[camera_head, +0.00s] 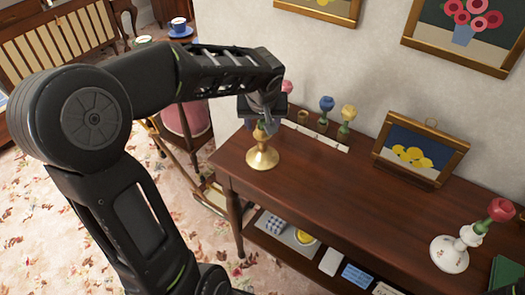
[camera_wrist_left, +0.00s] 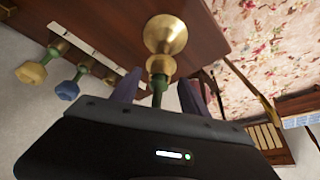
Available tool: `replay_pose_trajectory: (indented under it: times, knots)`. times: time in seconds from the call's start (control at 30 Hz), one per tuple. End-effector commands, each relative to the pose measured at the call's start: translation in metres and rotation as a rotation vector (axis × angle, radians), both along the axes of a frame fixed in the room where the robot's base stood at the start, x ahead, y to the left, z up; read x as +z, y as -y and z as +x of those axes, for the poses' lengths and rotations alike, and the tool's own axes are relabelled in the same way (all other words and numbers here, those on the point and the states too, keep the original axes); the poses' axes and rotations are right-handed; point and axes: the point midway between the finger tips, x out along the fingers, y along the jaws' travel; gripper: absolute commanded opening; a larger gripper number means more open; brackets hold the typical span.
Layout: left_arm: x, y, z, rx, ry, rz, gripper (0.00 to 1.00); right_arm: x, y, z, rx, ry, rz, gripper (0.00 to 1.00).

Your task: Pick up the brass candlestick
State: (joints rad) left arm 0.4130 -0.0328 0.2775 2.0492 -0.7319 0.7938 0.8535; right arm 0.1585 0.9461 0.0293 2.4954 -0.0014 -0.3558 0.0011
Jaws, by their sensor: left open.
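The brass candlestick (camera_head: 262,157) stands upright near the left end of the dark wooden sideboard (camera_head: 330,205). Its round gold base shows, and its upper part is mostly hidden by my left gripper (camera_head: 265,122). In the left wrist view the candlestick (camera_wrist_left: 165,36) has a gold foot and a narrow green part below it in the picture. That green part lies between the two spread fingers of my left gripper (camera_wrist_left: 160,88). The jaws are open; I cannot tell whether either finger touches it. My right gripper is not in view.
Blue-topped (camera_head: 326,106) and yellow-topped (camera_head: 347,116) pieces stand behind on a white strip (camera_head: 325,140). A framed lemon picture (camera_head: 420,155) leans at the wall. A white candlestick with a red top (camera_head: 450,252) stands right. The sideboard's middle is clear.

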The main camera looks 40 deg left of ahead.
Motion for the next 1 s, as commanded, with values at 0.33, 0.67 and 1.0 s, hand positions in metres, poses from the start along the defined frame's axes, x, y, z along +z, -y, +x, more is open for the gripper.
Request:
replay_pose_trajectory:
  times: [0.33, 0.67, 1.0]
  knots:
    - [-0.0078, -0.0018, 0.0027, 0.0, 0.001, 0.0, 0.53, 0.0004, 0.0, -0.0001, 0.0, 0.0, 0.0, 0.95]
    - [-0.0076, -0.0017, 0.0026, 0.0, 0.001, -0.001, 0.53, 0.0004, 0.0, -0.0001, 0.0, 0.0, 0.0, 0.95]
    - [-0.0075, -0.0017, 0.0026, 0.0, 0.001, -0.001, 0.26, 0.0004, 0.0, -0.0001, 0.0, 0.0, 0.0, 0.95]
